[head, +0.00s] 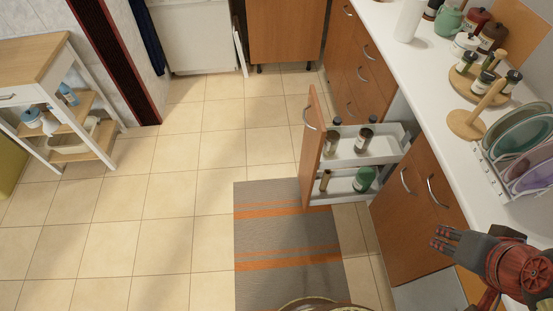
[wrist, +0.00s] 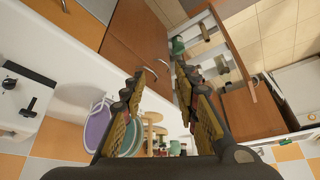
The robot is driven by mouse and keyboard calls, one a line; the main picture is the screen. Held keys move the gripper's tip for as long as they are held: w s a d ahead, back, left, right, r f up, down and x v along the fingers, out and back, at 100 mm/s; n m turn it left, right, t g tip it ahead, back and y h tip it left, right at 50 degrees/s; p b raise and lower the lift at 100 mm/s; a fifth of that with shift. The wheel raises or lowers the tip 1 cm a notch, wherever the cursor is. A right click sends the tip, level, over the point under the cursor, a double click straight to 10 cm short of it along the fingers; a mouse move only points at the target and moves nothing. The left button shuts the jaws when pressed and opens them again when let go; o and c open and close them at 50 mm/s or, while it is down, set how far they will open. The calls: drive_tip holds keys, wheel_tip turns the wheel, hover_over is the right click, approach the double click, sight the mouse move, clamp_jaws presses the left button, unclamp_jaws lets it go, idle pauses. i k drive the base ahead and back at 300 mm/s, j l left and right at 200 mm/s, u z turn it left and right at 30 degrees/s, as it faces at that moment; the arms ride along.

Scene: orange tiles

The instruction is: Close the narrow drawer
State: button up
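The narrow drawer (head: 311,150) is a tall pull-out with a wooden front and a curved metal handle (head: 309,117). In the head view it stands pulled out from the counter row, with two white shelves holding several bottles and jars. It also shows in the wrist view (wrist: 252,107), beyond my fingers and to the right. My gripper (head: 447,240) is at the lower right of the head view, above the counter side and apart from the drawer. In the wrist view my gripper (wrist: 165,90) has its two fingers spread with nothing between them.
The white counter (head: 437,70) holds jars, a round wooden tray, a wooden stand and a rack of plates (head: 515,150). A grey and orange rug (head: 285,240) lies on the tiled floor below the drawer. A white and wood trolley (head: 40,57) stands left. The middle floor is clear.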

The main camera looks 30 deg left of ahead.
sight(389, 143)
drive_tip(key=u, duration=1.05)
drive_tip(key=i+u, duration=0.1)
drive_tip(key=i, duration=1.1)
